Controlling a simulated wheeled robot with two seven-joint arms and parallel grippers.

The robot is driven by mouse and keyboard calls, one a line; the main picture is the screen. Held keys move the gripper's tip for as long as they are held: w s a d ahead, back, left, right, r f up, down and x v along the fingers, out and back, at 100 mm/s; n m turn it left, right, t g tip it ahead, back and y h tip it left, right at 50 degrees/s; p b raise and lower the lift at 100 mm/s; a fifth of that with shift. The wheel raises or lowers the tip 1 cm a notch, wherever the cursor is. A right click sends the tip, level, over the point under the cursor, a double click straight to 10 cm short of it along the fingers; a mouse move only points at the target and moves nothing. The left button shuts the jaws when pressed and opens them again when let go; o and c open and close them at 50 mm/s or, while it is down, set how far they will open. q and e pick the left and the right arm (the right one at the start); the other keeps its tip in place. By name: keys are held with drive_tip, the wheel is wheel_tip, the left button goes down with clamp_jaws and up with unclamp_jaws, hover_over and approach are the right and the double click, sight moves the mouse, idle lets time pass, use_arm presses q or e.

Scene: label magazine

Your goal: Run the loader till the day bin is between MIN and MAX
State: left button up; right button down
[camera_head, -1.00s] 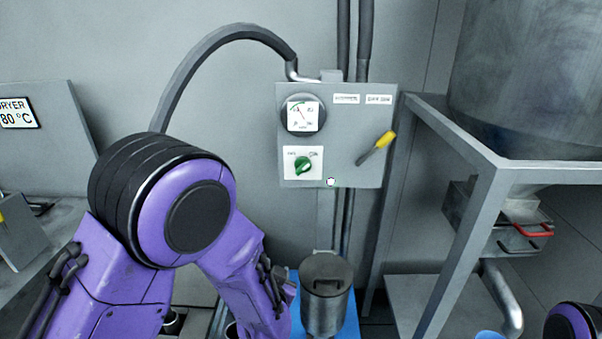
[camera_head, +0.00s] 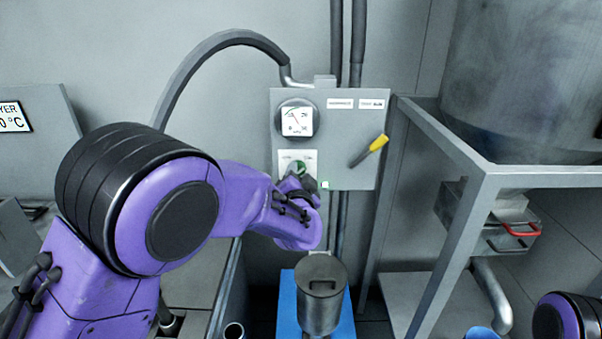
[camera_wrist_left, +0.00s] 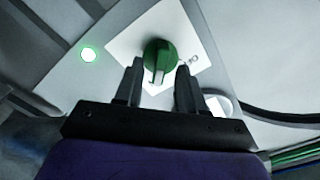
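The loader's control panel (camera_head: 338,150) hangs on the back wall with a round gauge (camera_head: 296,120) and a green knob (camera_head: 297,167) on a white plate. My left gripper (camera_head: 299,181) is at the knob, covering its lower part in the head view. In the left wrist view the fingers (camera_wrist_left: 160,80) are open, one on each side of the green knob (camera_wrist_left: 158,54); I cannot tell whether they touch it. A lamp (camera_wrist_left: 88,54) beside the plate glows green-white. No MIN or MAX marks are readable. My right gripper is out of view.
A yellow-handled lever (camera_head: 370,150) is on the panel's right. A lidded metal canister (camera_head: 320,293) stands on a blue base below. A large metal hopper (camera_head: 530,75) on a grey frame (camera_head: 455,245) fills the right side, with a red-handled slide (camera_head: 520,231) under it.

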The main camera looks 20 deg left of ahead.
use_arm(q)
clamp_jaws()
drive_tip(key=shift+n, duration=0.3)
drive_tip(key=n+b, duration=0.1)
drive_tip(key=n, duration=0.4)
drive_tip(key=n+b, duration=0.2)
drive_tip(key=n, duration=0.4)
drive_tip(key=n+b, duration=0.2)
drive_tip(key=n, duration=0.4)
drive_tip(key=shift+s+a+f, duration=0.1)
drive_tip(key=shift+a+f, duration=0.05)
drive_tip(key=shift+a, duration=0.2)
drive_tip(key=shift+n+b, duration=0.3)
